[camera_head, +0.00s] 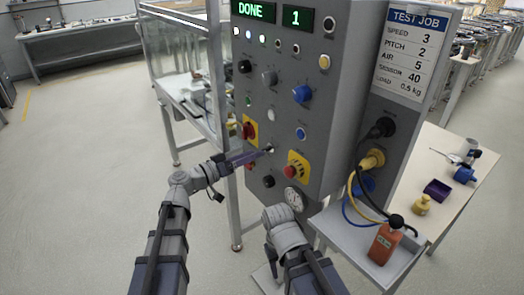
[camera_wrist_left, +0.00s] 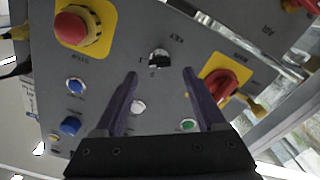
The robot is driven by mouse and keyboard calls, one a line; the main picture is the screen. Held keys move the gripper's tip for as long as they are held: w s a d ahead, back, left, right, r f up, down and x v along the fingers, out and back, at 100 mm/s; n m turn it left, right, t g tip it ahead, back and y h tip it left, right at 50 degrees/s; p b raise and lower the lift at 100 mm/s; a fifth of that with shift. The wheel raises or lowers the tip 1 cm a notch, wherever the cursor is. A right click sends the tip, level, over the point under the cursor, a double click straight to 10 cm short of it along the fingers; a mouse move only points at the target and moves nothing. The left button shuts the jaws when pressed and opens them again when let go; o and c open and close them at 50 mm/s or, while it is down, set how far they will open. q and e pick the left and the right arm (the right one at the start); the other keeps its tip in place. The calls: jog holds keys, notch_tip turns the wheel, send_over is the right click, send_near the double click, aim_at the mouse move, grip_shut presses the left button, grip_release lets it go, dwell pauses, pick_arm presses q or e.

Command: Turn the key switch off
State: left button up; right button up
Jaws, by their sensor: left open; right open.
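The key switch (camera_wrist_left: 160,57) is a small dark key in a silver collar on the grey panel, labelled KEY, seen inverted in the left wrist view. It lies just past the fingertips, in line with the gap between them. In the head view the key switch (camera_head: 270,150) is small and partly masked by the fingers. My left gripper (camera_head: 258,154) is open and empty, with purple fingers pointing at the panel; it also shows in the left wrist view (camera_wrist_left: 160,75), one finger either side of the key's line. My right arm is low in front of the panel; its fingers are hidden.
A red rotary switch (camera_wrist_left: 222,84) on a yellow plate and a red mushroom button (camera_wrist_left: 75,28) on another flank the key. A side table (camera_head: 440,205) holds small parts. Cables hang at the panel's right side.

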aim_at(268, 149)
pick_arm(q)
jog(key=x, duration=0.4)
jog(key=shift+w+d, duration=0.2)
jog(key=shift+d, duration=0.1)
grip_shut()
dwell(0.4)
